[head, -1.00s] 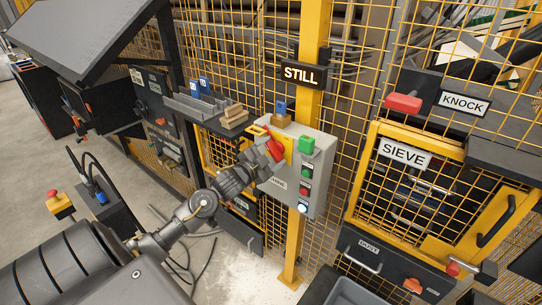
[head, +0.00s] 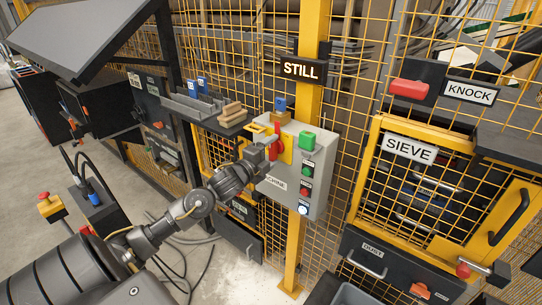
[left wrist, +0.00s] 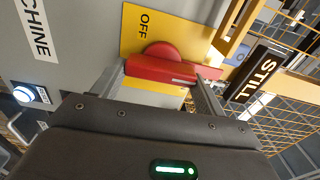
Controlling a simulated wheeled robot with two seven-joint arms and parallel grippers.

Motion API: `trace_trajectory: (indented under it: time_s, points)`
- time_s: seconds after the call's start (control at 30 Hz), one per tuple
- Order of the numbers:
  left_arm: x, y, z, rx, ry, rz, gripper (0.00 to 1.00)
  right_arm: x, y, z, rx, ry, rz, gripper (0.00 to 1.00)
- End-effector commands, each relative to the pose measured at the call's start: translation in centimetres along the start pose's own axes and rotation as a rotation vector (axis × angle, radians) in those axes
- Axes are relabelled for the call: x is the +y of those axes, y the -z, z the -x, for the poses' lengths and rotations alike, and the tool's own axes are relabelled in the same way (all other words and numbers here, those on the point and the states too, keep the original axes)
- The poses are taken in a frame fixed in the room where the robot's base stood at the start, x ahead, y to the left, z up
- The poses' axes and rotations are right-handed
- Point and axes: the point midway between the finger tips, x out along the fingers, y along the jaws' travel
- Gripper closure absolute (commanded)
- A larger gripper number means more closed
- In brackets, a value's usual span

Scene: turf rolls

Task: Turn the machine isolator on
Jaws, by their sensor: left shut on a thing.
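The machine isolator is a red rotary handle (head: 275,147) on a yellow plate (head: 287,152), on the upper left of a grey control box (head: 318,190) fixed to a yellow post. In the left wrist view the red handle (left wrist: 165,66) lies across between my fingers, and the plate beside it reads OFF (left wrist: 143,19). My left gripper (head: 267,150) is shut on the red handle; it also shows in the left wrist view (left wrist: 160,78). The fingers hide part of the handle in the head view. My right gripper is not in view.
The box carries a green block (head: 306,141), coloured buttons and a lit white button (head: 303,209). A STILL sign (head: 302,70) hangs above. A shelf with wooden blocks (head: 231,112) stands left. The SIEVE door (head: 410,149) and mesh fencing stand right.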

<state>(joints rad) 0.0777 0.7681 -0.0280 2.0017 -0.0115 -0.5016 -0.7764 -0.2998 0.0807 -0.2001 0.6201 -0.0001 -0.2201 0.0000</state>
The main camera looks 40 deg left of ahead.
Motion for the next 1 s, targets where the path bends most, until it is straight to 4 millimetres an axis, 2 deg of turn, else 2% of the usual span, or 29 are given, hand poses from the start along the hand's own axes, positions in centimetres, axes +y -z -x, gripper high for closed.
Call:
trace_trajectory:
  time_s: [0.6, 0.63, 0.77, 1.0]
  points:
    - [0.01, -0.04, -0.01, -0.001, 0.0, -0.039, 0.5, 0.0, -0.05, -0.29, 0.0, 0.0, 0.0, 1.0]
    - [0.01, -0.04, -0.01, -0.001, 0.0, -0.039, 0.23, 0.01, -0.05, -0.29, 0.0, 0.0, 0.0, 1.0]
    - [0.01, -0.03, -0.01, 0.0, 0.0, -0.038, 0.06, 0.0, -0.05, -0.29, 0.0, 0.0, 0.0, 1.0]
    - [0.03, -0.02, 0.0, 0.0, 0.0, -0.037, 0.05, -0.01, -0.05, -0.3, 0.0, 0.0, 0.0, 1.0]
